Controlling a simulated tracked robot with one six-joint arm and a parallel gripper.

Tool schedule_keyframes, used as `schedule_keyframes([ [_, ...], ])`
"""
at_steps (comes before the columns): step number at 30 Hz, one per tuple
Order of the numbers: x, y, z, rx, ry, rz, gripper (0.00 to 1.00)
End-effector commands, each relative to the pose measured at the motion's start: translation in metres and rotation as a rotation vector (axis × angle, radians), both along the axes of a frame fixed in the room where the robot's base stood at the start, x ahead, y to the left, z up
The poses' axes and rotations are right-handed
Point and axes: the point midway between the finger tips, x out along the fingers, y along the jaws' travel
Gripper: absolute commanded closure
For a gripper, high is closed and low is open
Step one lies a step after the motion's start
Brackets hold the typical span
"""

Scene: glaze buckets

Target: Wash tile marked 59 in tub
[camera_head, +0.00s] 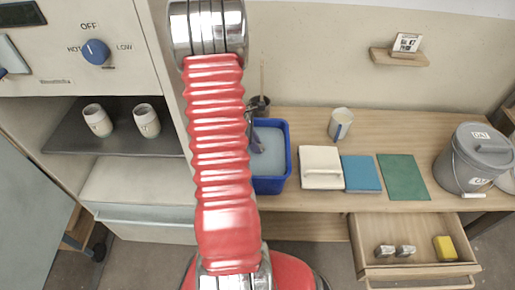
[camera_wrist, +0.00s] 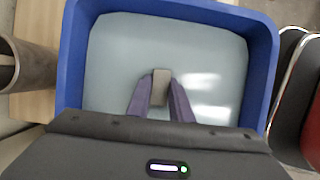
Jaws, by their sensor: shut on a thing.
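The blue tub (camera_head: 273,184) stands on the bench and holds pale grey-blue liquid; its rim surrounds my gripper in the wrist view (camera_wrist: 267,60). My gripper (camera_wrist: 160,90) has purple fingers pointing into the tub and is shut on a small grey-brown tile (camera_wrist: 161,78). No number can be read on the tile. I cannot tell whether the tile touches the liquid. In the head view my gripper (camera_head: 257,146) shows partly beside my red arm, over the tub's left part; the tile cannot be made out there.
Right of the tub lie a white lidded box (camera_head: 320,168), a blue slab (camera_head: 361,174) and a green mat (camera_head: 403,177). A cup (camera_head: 340,124) stands behind them. A grey bucket (camera_head: 474,160) is at the right. An open drawer (camera_head: 420,268) holds two small blocks and a yellow sponge (camera_head: 445,248).

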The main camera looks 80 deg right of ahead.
Motion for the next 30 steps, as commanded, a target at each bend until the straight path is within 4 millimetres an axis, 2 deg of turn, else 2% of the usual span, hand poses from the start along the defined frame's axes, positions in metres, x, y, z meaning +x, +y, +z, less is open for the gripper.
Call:
schedule_keyframes([
  [8,0.0,0.001,0.0,0.0,0.0,0.0,1.0],
  [24,0.0,0.022,0.0,0.0,0.001,0.002,1.0],
  [30,0.0,0.024,0.0,-0.001,0.0,0.0,1.0],
])
